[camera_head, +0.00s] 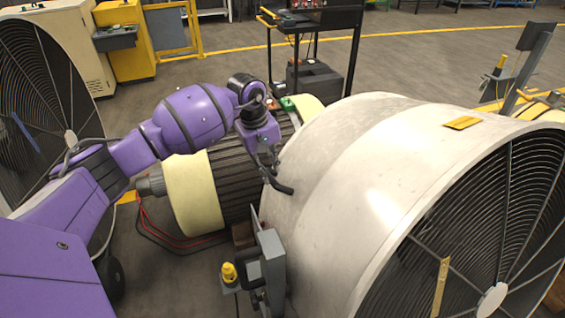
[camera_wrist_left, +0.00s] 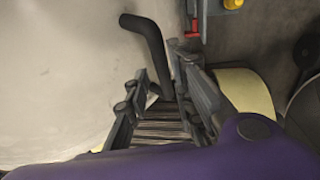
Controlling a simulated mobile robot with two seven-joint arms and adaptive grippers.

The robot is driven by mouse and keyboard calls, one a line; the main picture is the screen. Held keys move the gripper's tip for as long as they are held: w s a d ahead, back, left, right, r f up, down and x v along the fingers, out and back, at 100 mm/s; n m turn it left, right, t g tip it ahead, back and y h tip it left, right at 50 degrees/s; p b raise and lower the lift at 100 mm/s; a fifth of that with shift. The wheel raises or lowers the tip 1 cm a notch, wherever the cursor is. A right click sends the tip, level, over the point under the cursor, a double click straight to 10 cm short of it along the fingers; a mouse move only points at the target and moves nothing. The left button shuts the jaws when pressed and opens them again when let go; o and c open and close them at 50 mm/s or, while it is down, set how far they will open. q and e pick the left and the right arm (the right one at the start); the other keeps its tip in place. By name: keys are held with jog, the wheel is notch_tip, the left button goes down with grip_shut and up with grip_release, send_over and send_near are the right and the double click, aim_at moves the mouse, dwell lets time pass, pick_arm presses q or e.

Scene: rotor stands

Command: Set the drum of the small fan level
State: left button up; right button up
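A large pale drum (camera_head: 345,170) with a dark fan grille (camera_head: 490,225) at its near right end fills the right of the head view. Its pale wall (camera_wrist_left: 65,70) fills the left of the wrist view. A bent black handle (camera_head: 281,187) sticks out at the drum's left side, and shows in the left wrist view (camera_wrist_left: 153,45). My left gripper (camera_head: 267,166) is at the handle. In the wrist view its fingers (camera_wrist_left: 165,85) are apart, with the handle's lower part between them; contact is unclear. My right gripper is out of view.
A cream and dark ribbed motor (camera_head: 195,195) lies behind my left arm. A grey bracket with a yellow knob (camera_head: 229,272) stands close to the drum's left. Another large fan (camera_head: 40,110) is at far left. A black cart (camera_head: 312,75) stands behind; floor around it is partly clear.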

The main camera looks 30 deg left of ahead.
aim_at(271, 177)
pick_arm(q)
jog(key=f, duration=0.4)
jog(key=shift+w+d+f, duration=0.2)
jog(key=shift+w+d, duration=0.05)
jog(key=shift+w, duration=0.05)
jog(key=shift+f, duration=0.35)
jog(key=shift+w+f, duration=0.1)
jog(key=shift+f, duration=0.15)
grip_shut()
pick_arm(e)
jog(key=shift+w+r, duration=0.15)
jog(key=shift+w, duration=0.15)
